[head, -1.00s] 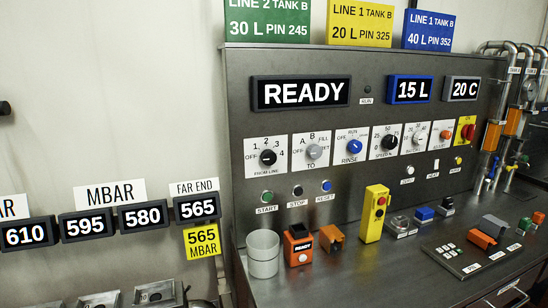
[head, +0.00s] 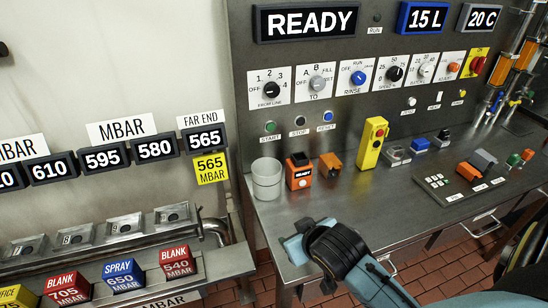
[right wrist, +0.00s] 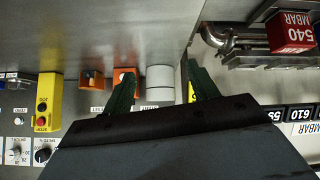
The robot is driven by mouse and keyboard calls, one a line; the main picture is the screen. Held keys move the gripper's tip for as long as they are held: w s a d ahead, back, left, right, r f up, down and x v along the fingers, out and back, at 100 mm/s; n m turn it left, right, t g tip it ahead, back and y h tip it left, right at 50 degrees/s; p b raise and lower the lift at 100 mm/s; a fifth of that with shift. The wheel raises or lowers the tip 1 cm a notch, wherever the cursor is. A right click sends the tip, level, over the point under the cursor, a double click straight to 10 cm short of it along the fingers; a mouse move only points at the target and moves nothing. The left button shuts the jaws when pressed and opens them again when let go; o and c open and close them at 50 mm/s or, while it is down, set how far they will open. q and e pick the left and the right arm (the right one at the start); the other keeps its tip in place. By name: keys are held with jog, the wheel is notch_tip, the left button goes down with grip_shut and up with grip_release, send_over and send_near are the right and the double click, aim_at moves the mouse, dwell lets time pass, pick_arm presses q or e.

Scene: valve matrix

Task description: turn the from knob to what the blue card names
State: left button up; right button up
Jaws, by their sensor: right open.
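The from knob (head: 271,90) is black, on a white plate marked FROM LINE with OFF, 1, 2, 3 and 4, at the panel's left in the head view. I cannot tell its pointer direction surely. The blue card is above the current head view; the earlier frame shows it reading LINE 1 TANK B, 40 L, PIN 352. My left gripper is not in view.
The TO knob (head: 317,84) and RINSE knob (head: 358,77) sit right of the from knob. A grey cup (head: 267,180), an orange READY device (head: 299,172) and a yellow pendant (head: 372,143) stand on the bench. A rack of pressure blocks (head: 124,275) is at lower left.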

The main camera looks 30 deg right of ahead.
jog(key=w+d+r+m+t+h, duration=0.15)
jog(key=w+d+r+t, duration=0.25)
jog(key=w+r, duration=0.55)
jog(key=m+t+h, duration=0.1)
jog(key=t, duration=0.4)
send_near(273, 92)
jog(key=p+x, duration=0.1)
jog(key=x, duration=0.8)
jog(key=shift+w+d, duration=0.1)
jog(key=shift+w, duration=0.15)
jog(key=c, duration=1)
